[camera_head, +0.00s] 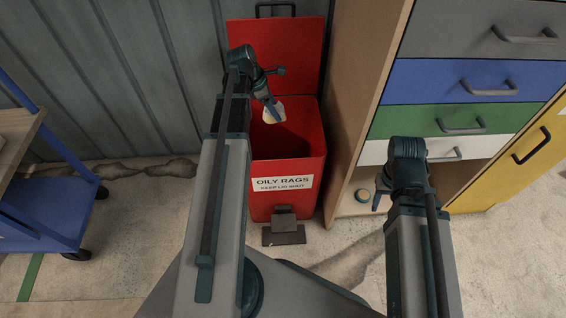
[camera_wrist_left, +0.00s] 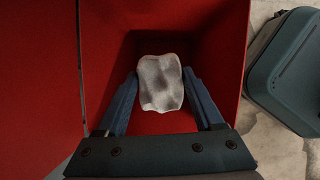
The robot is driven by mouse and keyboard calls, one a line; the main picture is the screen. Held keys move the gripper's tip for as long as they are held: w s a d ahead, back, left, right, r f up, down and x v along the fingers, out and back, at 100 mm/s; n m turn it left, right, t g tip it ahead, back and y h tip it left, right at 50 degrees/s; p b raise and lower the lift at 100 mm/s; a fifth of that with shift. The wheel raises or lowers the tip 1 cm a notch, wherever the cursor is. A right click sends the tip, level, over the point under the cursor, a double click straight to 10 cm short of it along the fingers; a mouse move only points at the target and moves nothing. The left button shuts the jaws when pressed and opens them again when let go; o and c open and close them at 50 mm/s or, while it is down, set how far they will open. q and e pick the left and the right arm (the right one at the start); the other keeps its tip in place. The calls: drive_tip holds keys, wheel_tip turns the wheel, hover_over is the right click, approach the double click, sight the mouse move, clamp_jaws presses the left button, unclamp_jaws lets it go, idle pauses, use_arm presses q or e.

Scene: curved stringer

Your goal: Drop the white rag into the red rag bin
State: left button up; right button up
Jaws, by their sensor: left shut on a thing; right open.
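The white rag (camera_head: 274,113) is held by my left gripper (camera_head: 270,102) over the open mouth of the red rag bin (camera_head: 290,207). In the left wrist view the rag (camera_wrist_left: 160,82) sits between the two fingertips, with the red inner walls of the bin (camera_wrist_left: 215,45) around and below it. The bin's lid (camera_head: 275,50) stands raised at the back. A white label on its front reads "OILY RAGS". My right gripper (camera_head: 379,196) is open and empty in front of the cabinet, partly hidden by its own wrist.
A cabinet with coloured drawers (camera_head: 445,82) stands right of the bin. A small round thing (camera_head: 362,196) lies on its low shelf. The bin's foot pedal (camera_head: 284,228) juts out in front. A blue cart (camera_head: 50,205) stands at the left, with clear floor between.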

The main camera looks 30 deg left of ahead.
use_arm(q)
drive_tip(key=shift+f+b, duration=2.85)
drive_tip(key=shift+f, duration=0.15)
drive_tip(key=shift+r, duration=0.1)
drive_tip(key=o, duration=1.2)
drive_tip(key=p+v, duration=1.3)
drive_tip(key=v, duration=0.1)
